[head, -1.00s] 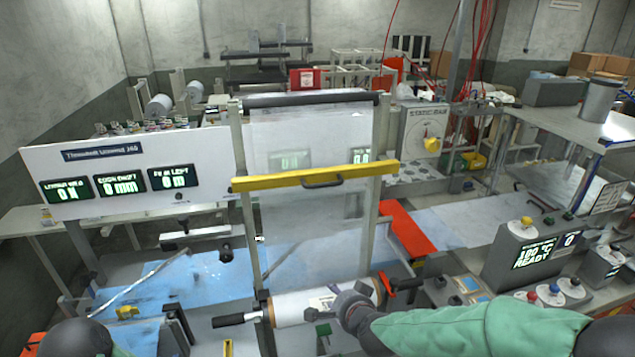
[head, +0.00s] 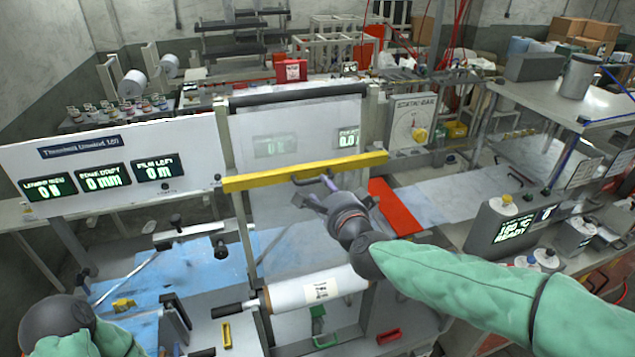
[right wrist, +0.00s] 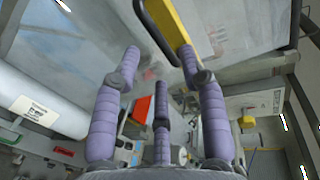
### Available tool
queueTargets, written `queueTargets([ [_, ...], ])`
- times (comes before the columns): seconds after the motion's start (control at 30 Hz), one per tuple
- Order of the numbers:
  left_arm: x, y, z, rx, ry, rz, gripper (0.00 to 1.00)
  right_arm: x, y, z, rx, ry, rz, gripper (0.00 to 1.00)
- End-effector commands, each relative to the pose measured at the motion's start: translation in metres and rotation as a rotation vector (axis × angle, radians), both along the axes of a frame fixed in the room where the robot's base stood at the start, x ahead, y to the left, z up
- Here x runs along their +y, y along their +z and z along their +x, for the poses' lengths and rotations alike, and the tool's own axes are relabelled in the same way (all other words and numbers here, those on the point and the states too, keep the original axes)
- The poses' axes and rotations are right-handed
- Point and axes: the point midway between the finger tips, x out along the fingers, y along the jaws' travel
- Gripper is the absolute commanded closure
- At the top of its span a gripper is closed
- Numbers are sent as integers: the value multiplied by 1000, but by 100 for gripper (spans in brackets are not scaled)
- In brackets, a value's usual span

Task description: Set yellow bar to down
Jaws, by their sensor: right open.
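The yellow bar (head: 260,180) lies across the upright film frame, high up, with a dark handle (head: 318,180) at its middle. A sheet of clear film hangs behind it. My right gripper (head: 312,197) is open just below and in front of the handle. In the right wrist view the yellow bar (right wrist: 172,22) runs past the upper fingers of the open right gripper (right wrist: 158,75), and nothing is held between them. My left arm shows at the lower left of the head view, but its gripper fingers cannot be made out.
A white film roll (head: 310,290) lies below the frame. A white panel with displays (head: 110,170) stands at the left. A red plate (head: 393,207) is right of the frame. A control box (head: 505,230) and a steel table (head: 570,100) are at the right.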

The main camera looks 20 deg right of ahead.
Motion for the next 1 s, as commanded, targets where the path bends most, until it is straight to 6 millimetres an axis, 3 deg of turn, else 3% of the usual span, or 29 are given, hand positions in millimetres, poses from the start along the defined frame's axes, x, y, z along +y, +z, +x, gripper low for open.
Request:
queueTargets([
  [0.2,0,-1,0,0,0,0,60,1,-9,36,3,0,0,58],
  [0.4,0,1,0,0,0,0,60,1,-12,55,1,-1,0,58],
  [0.8,0,1,0,-1,0,0,60,2,-13,60,0,0,0,58],
  [0.83,0,1,0,-1,0,0,60,2,-13,60,0,0,0,60],
  [0.97,0,1,0,-1,0,0,60,2,-13,60,0,0,0,97],
  [1.0,0,1,0,-1,0,0,60,2,-13,60,0,0,0,100],
])
